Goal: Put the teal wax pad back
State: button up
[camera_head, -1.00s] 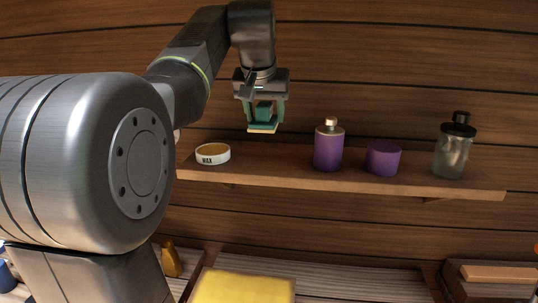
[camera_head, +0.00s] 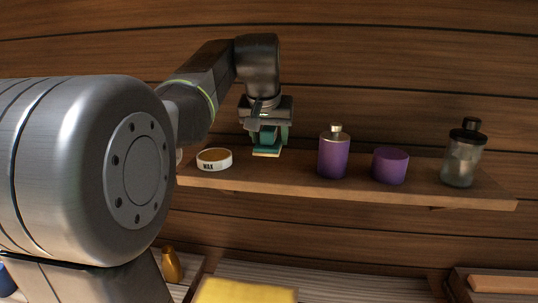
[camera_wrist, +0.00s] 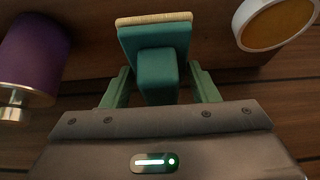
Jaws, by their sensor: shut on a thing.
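The teal wax pad (camera_head: 267,152) has a teal body and a pale tan face. My gripper (camera_head: 269,136) is shut on its raised grip, with the pale face downward. In the head view the pad is at or just above the wooden shelf (camera_head: 300,181), right of the wax tin; I cannot tell whether it touches. The wrist view shows the pad (camera_wrist: 154,38) with its teal grip between the green fingers (camera_wrist: 158,84). The white wax tin (camera_head: 214,160), marked WAX, stands on the shelf's left end. It also shows in the wrist view (camera_wrist: 275,22).
On the shelf right of the pad stand a purple bottle (camera_head: 333,157), a purple round jar (camera_head: 390,166) and a clear dark-capped bottle (camera_head: 462,157). Below are a yellow block (camera_head: 245,291) and an amber bottle (camera_head: 171,265). The wooden wall is close behind the shelf.

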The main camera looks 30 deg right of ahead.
aim_at(269, 167)
jog(key=shift+f+p, duration=0.3)
jog(key=shift+f, duration=2.05)
jog(key=shift+f, duration=0.1)
jog(key=shift+f, duration=0.15)
jog(key=o, duration=0.9)
jog(key=b+v, duration=0.2)
jog(key=v, duration=1.2)
jog(key=shift+w+a, duration=0.2)
jog(key=shift+f, duration=0.1)
